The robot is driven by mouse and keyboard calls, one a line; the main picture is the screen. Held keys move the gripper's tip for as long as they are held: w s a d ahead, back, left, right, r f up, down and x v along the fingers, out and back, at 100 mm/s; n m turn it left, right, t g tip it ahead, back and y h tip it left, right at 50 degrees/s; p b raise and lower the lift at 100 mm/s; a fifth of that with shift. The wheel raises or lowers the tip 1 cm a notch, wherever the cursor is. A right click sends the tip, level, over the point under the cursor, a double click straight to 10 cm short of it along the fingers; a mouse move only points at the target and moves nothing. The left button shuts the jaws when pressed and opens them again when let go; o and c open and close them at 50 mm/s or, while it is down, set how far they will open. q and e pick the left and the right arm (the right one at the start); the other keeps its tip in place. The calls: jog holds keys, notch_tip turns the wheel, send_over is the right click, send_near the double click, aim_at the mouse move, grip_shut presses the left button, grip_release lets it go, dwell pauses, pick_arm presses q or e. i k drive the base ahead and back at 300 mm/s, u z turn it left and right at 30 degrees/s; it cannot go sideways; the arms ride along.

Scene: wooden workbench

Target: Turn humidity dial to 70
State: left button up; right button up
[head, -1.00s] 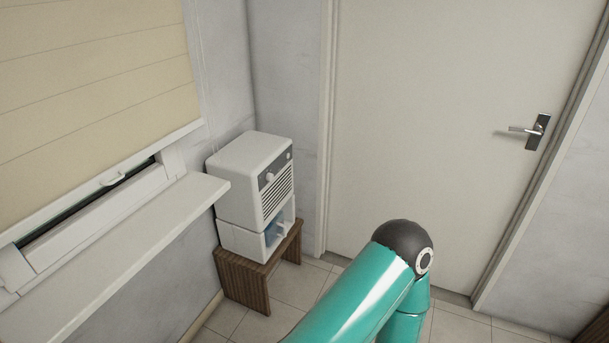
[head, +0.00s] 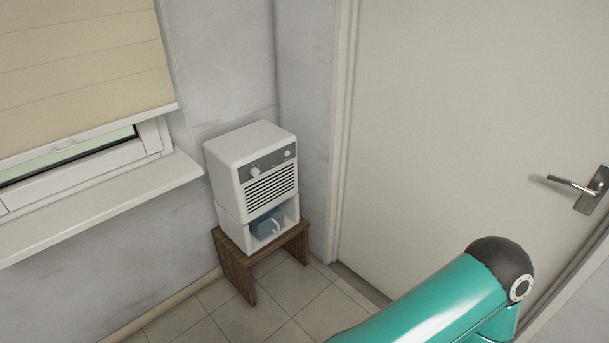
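A white dehumidifier (head: 229,165) stands upright on a small wooden stool in the corner. The dial's markings are too small to read. Below the panel are dark vent slots and an open bay holding a bluish tank (head: 266,226). A teal link of my arm shows at the lower right, apart from the dehumidifier. Neither gripper is in view.
The wooden stool (head: 236,271) stands on a tiled floor (head: 295,287). A window sill (head: 95,204) juts out left of the dehumidifier. A closed door (head: 440,130) with a metal handle (head: 574,186) is on the right. Floor in front of the stool is clear.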

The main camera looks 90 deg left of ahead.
aim_at(254, 171)
jog(key=z, duration=0.7)
jog(key=i, duration=0.25)
jog(key=u, duration=2.65)
jog(key=i, duration=0.15)
jog(key=u, duration=1.1)
jog(key=k, duration=0.5)
jog(key=u, duration=0.4)
jog(key=i, duration=1.5)
jog(key=z, duration=0.35)
